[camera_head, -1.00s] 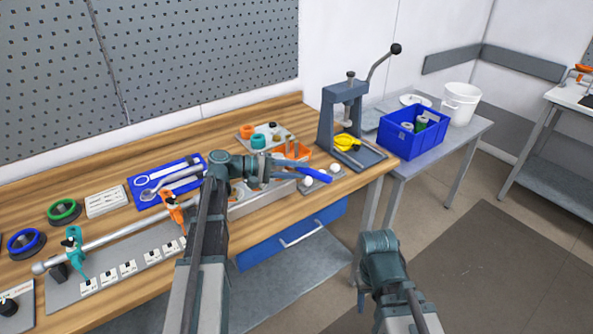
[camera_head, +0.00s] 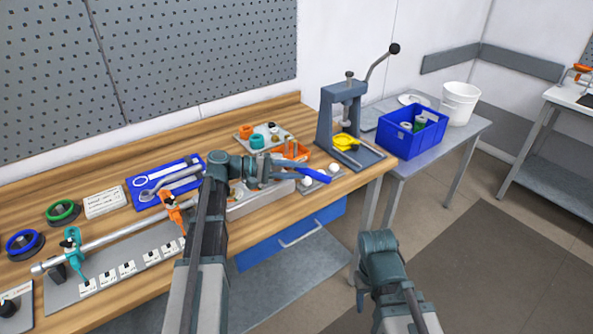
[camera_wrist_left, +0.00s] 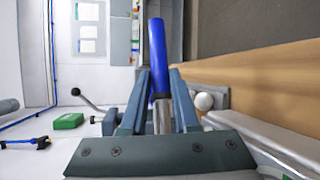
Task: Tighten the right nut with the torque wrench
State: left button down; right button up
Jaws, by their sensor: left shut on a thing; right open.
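My left gripper (camera_head: 277,172) is shut on the torque wrench, whose blue handle (camera_head: 318,176) sticks out to the right above the bench. In the left wrist view the blue handle (camera_wrist_left: 158,55) stands up between the two fingers (camera_wrist_left: 159,100), with its metal shank below. The wrench's head is hidden by my left arm. A long metal shaft (camera_head: 110,240) with a teal clamp (camera_head: 75,255) and an orange clamp (camera_head: 174,212) lies at the left. The right nut cannot be made out. My right gripper (camera_head: 363,292) hangs off the bench in front, its fingers barely visible.
A blue tray of wrenches (camera_head: 142,185) lies behind the shaft. An arbor press (camera_head: 340,120) stands at the bench's right end. A blue crate (camera_head: 412,132) sits beyond.

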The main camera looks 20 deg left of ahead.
pick_arm(q)
jog(key=shift+f+b, duration=1.2)
dwell(1.0)
dwell(0.4)
jog(key=shift+s+a+m+g+h, duration=0.25)
jog(key=shift+s+a+m+g, duration=0.2)
jog(key=shift+m+g, duration=0.45)
jog(key=shift+s+a+m+g+h, duration=0.25)
jog(key=shift+s+m+g, duration=0.35)
jog(key=shift+g, duration=0.5)
jog(key=shift+s+a+m+g+h, duration=0.25)
jog(key=shift+a+m+g, duration=0.2)
jog(key=shift+m+g, duration=0.5)
jog(key=shift+s+g, duration=0.15)
jog(key=shift+g, duration=0.1)
